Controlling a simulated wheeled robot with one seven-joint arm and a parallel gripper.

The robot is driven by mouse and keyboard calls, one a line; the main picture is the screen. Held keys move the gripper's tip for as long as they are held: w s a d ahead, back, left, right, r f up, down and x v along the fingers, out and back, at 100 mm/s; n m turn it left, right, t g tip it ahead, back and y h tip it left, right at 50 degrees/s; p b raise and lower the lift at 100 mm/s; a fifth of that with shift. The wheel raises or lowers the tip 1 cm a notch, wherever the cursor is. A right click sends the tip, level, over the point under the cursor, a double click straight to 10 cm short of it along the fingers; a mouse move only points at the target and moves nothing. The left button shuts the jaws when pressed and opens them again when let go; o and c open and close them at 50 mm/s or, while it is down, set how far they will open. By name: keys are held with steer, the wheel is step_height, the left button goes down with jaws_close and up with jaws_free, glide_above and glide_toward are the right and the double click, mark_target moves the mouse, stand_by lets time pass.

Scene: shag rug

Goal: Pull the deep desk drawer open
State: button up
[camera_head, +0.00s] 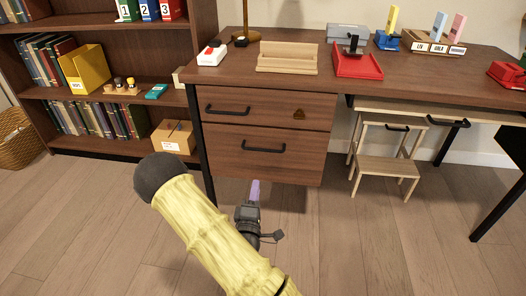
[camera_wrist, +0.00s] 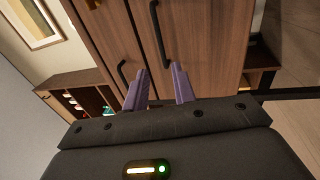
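The deep drawer (camera_head: 230,160) is the lower, taller wooden front under the desk, and it sits shut. Its black bar handle (camera_head: 263,149) is in the middle of the front; in the turned wrist view the handle (camera_wrist: 158,35) runs towards the space between my fingers. My gripper (camera_head: 255,188) is below that handle in the head view. Its two purple fingers (camera_wrist: 160,70) are apart with nothing seen held between them. The handle's near end appears close to the fingertips; I cannot tell whether they touch or how deep it lies.
A bookcase (camera_head: 90,95) stands left, with a cardboard box (camera_head: 173,137) low down. A step stool (camera_head: 384,165) is right, under the desk. The floor before the drawers looks clear.

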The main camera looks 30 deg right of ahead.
mark_target(263, 150)
steer(key=b+x, duration=0.5)
steer(key=x, duration=1.1)
steer(key=shift+w+d, duration=0.15)
steer(key=shift+d, duration=0.05)
jaws_close()
